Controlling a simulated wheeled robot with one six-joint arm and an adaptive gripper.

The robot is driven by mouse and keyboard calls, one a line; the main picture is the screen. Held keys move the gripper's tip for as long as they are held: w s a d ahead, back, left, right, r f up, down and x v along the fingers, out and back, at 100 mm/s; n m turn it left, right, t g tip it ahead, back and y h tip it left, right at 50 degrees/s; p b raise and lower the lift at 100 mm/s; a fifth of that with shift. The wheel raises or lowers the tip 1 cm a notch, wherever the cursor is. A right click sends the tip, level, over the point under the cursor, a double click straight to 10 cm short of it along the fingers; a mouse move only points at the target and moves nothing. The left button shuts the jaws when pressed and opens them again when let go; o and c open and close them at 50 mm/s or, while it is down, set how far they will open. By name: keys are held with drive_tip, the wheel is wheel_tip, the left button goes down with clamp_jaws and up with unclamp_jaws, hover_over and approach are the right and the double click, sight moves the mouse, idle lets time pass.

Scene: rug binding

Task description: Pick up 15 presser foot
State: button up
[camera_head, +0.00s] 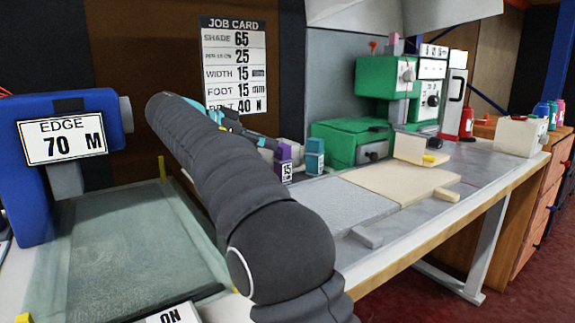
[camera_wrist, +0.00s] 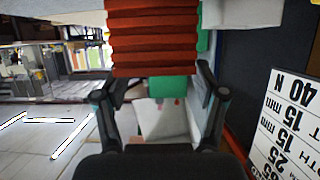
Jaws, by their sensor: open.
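The presser foot marked 15 (camera_head: 285,169), a small purple block with a white label, stands on the bench near the back wall in the head view. A teal block (camera_head: 315,160) stands just to its right. My gripper (camera_wrist: 160,88) is open in the wrist view, with nothing clearly held between its fingers. In the head view my dark arm reaches across the bench and hides much of the gripper, which is just left of the purple block. I cannot make out the purple foot in the wrist view.
A red ribbed thing (camera_wrist: 153,35) fills the top middle of the wrist view. The job card (camera_head: 234,65) hangs behind the bench. A blue machine (camera_head: 75,115) stands left and a green machine (camera_head: 350,140) right. Pale flat pieces (camera_head: 395,187) lie on the bench.

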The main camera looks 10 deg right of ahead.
sight(279, 146)
drive_tip(key=x, duration=0.5)
drive_tip(key=shift+w+d+f+b, duration=0.2)
drive_tip(key=shift+f+b, duration=0.05)
drive_tip(key=shift+b, duration=0.05)
clamp_jaws()
